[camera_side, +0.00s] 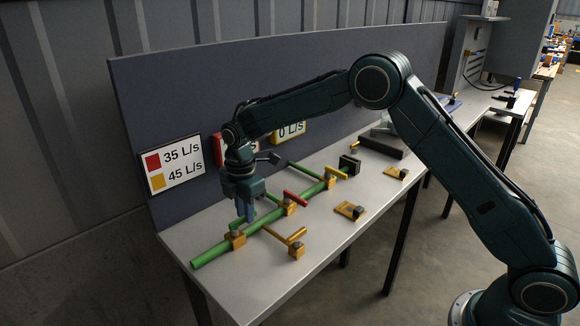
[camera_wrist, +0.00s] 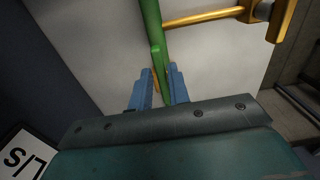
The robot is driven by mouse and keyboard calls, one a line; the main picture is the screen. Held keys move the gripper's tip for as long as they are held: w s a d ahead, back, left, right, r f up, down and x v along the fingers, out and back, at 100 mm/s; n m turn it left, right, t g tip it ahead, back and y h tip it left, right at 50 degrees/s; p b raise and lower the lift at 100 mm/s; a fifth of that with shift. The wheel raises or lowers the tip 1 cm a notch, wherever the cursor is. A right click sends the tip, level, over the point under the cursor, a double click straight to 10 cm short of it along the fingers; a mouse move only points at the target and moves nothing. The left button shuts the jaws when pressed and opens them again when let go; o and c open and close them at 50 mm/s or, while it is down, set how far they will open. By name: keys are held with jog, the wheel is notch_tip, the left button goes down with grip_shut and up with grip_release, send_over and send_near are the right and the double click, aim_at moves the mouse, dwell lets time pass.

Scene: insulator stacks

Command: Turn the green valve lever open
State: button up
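A green pipe (camera_side: 213,252) runs diagonally along the bench through several brass blocks. A green bar (camera_side: 303,169) slants across near its far end, and a shorter green piece (camera_side: 272,199) shows just right of my gripper. I cannot tell for sure which is the valve lever. My gripper (camera_side: 246,216) points down beside the pipe with blue fingers. In the wrist view the fingers (camera_wrist: 160,88) stand apart, with a green bar (camera_wrist: 157,50) ending between or just beyond them and a thin yellow strip beside it. Contact is unclear.
A yellow lever (camera_side: 274,234) and a red lever (camera_side: 296,198) lie near the pipe. Loose brass brackets (camera_side: 349,210) sit on the grey bench (camera_side: 330,240).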

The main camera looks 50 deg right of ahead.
jog(key=shift+o, duration=1.2)
notch_tip(320, 180, up, 14)
jog(key=shift+f, duration=0.1)
